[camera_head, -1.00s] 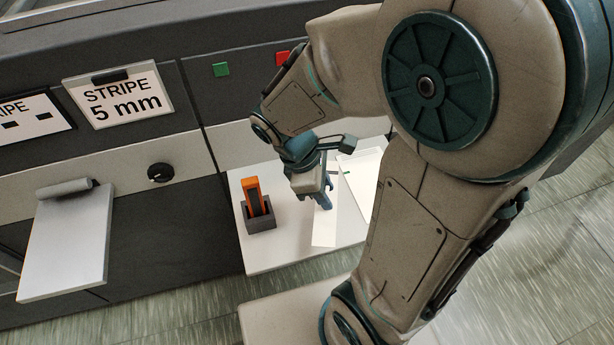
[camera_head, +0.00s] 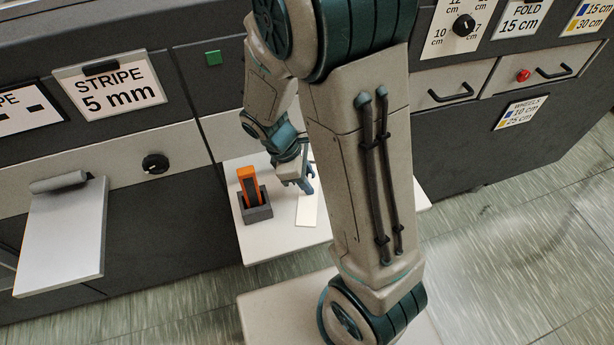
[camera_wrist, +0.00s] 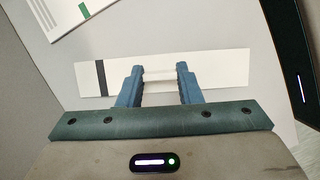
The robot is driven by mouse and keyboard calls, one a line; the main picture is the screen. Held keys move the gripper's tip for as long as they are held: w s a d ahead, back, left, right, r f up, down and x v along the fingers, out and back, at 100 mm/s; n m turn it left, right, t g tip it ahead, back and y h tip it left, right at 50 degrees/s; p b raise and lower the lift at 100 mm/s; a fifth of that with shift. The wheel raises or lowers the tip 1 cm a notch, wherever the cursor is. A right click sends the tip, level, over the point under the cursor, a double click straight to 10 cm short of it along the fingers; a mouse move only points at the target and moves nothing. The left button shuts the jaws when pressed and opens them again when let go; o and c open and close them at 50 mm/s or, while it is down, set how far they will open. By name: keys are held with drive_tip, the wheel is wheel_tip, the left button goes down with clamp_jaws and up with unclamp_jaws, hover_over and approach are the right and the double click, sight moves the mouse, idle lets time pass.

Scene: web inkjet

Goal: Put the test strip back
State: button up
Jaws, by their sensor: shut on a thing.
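The test strip (camera_head: 307,212) is a long white strip at the white side table, below my gripper (camera_head: 306,187). I cannot tell whether the strip touches the table. My arm hides the table's right part in the head view.
A dark holder (camera_head: 257,212) with an orange-and-black tool (camera_head: 248,184) stands on the white table (camera_head: 275,244) left of the strip. A panel with a black knob (camera_head: 155,164) is behind.

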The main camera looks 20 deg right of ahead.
drive_tip(key=shift+f, duration=0.2)
drive_tip(key=o, duration=1)
drive_tip(key=shift+r, duration=0.1)
drive_tip(key=shift+r, duration=0.3)
drive_tip(key=p+v, duration=0.1)
drive_tip(key=v, duration=1)
drive_tip(key=s+d+r+m+t+y, duration=0.4)
drive_tip(key=s+r+m, duration=0.3)
drive_tip(key=m, duration=0.6)
drive_tip(key=shift+s+d+m+t, duration=0.3)
drive_tip(key=shift+s+m, duration=0.1)
drive_tip(key=shift+s, duration=0.55)
